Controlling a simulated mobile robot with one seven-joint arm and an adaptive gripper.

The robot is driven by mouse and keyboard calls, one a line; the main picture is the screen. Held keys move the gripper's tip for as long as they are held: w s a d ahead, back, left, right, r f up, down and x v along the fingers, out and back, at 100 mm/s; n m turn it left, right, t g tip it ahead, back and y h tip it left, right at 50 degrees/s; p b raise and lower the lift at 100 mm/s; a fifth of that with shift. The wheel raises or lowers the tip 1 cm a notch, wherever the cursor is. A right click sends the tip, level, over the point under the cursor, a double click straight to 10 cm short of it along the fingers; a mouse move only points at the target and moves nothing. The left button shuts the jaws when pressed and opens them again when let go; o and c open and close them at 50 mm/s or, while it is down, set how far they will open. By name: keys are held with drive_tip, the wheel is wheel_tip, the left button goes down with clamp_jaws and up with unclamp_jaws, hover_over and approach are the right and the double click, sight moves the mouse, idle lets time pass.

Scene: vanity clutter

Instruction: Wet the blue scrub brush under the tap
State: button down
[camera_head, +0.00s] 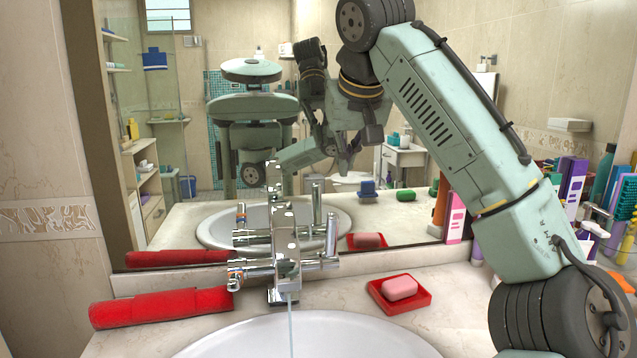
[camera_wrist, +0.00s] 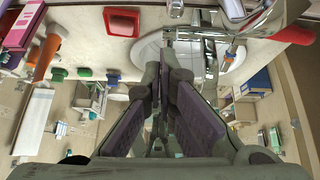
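The chrome tap (camera_head: 287,245) stands behind the white basin (camera_head: 315,335), and a thin stream of water (camera_head: 290,320) falls from it. A small blue object (camera_head: 367,187), which looks like the scrub brush, shows only as a reflection in the mirror, beside a green bar. Its reflection is also in the wrist view (camera_wrist: 84,72). The brush itself is not seen directly on the counter. My gripper (camera_head: 345,168) hangs above and behind the basin, to the right of the tap.
A pink soap (camera_head: 400,287) sits in a red dish (camera_head: 412,301) right of the tap. A rolled red towel (camera_head: 160,307) lies on the left. Bottles and boxes (camera_head: 572,185) crowd the right end. The mirror (camera_head: 215,150) closes off the back. My arm crosses the right side.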

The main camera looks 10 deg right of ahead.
sight(337, 211)
drive_tip(key=x, duration=0.3)
drive_tip(key=p+x, duration=0.1)
drive_tip(key=x, duration=0.2)
drive_tip(key=a+p+x, duration=0.1)
drive_tip(key=x, duration=0.2)
drive_tip(key=shift+s+f, duration=0.2)
drive_tip(key=shift+f, duration=0.15)
drive_tip(key=shift+f+b, duration=0.4)
drive_tip(key=shift+b, duration=0.25)
drive_tip(key=shift+s+a+f+t+b, duration=0.15)
drive_tip(key=shift+t+b, duration=0.15)
drive_tip(key=shift+b, duration=0.4)
drive_tip(key=shift+s+t+b, duration=0.45)
drive_tip(key=shift+t+b, duration=0.05)
drive_tip(key=shift+b, duration=0.5)
drive_tip(key=shift+s+r+t+b, duration=0.25)
drive_tip(key=shift+r+t+b, duration=0.05)
drive_tip(key=shift+r, duration=0.2)
